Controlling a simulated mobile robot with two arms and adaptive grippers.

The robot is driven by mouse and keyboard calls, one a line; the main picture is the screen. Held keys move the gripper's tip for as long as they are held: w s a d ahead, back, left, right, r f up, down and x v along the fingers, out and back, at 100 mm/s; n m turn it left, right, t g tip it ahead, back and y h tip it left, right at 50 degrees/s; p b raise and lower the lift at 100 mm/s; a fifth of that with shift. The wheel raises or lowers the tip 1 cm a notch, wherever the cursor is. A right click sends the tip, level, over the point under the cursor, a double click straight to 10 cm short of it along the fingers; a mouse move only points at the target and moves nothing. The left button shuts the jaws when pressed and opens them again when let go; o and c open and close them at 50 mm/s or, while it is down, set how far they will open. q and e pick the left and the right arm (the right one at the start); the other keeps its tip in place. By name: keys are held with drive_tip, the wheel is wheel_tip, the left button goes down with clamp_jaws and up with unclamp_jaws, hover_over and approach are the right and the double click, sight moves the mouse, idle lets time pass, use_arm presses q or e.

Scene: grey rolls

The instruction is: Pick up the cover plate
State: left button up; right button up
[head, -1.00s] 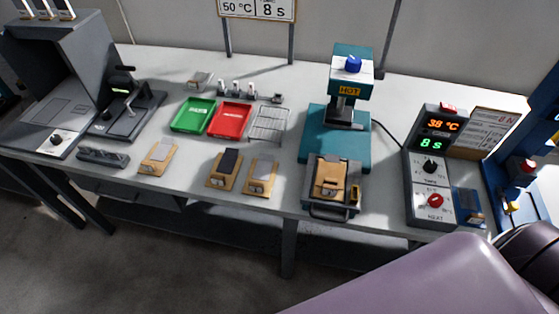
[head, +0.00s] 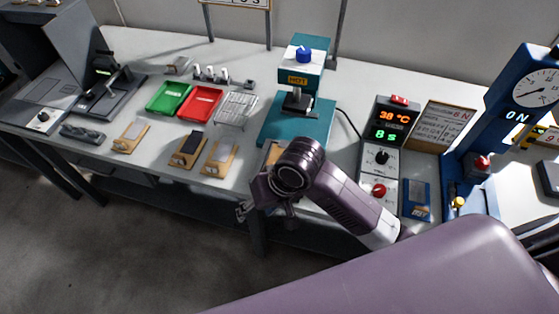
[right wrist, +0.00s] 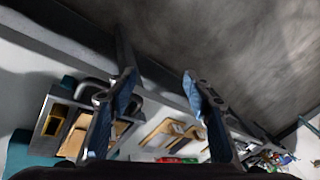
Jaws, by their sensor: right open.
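I cannot tell for sure which piece is the cover plate. Three tan boards lie along the table's front: one with a light grey plate (head: 133,130), one with a dark plate (head: 191,142), one with a grey plate (head: 222,150). My right gripper (head: 244,211) is in front of the table edge by the teal press (head: 300,125), right of these boards. In the right wrist view it is open and empty, its blue-padded fingers (right wrist: 158,92) apart. The press tray (right wrist: 44,118) and its tan piece (right wrist: 76,138) show beside the left finger. My left gripper is out of view.
A green tray (head: 157,110), a red tray (head: 186,116) and a wire rack (head: 252,104) stand behind the boards. A control box (head: 375,157) is right of the press. A blue gauge stand (head: 505,105) is farther right. Floor is open in front.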

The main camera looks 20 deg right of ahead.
drive_tip(key=w+r, duration=0.1)
drive_tip(key=w+d+m, duration=0.1)
drive_tip(key=w, duration=0.1)
drive_tip(key=w+r+m+g+h, duration=0.1)
drive_tip(key=w, duration=0.1)
drive_tip(key=shift+d+r, duration=0.25)
drive_tip(key=shift+r, duration=0.1)
drive_tip(key=w+d+r+m+g+h, duration=0.1)
drive_tip(key=w+d+r+m+h, duration=0.2)
drive_tip(key=w+d+r+m, duration=0.3)
drive_tip(key=shift+n, duration=0.4)
drive_tip(key=f, duration=0.2)
drive_tip(key=d+f+p, duration=0.1)
drive_tip(key=f, duration=0.1)
drive_tip(key=f+p, duration=0.1)
drive_tip(key=f, duration=0.1)
drive_tip(key=shift+w+d+f, duration=0.2)
drive_tip(key=shift+d+f, duration=0.05)
drive_tip(key=shift+d, duration=0.1)
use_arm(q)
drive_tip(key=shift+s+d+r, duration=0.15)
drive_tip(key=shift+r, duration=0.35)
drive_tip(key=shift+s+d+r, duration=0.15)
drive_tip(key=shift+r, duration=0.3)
use_arm(e)
drive_tip(key=shift+f, duration=0.5)
drive_tip(key=c, duration=1.1)
drive_tip(key=shift+r, duration=0.1)
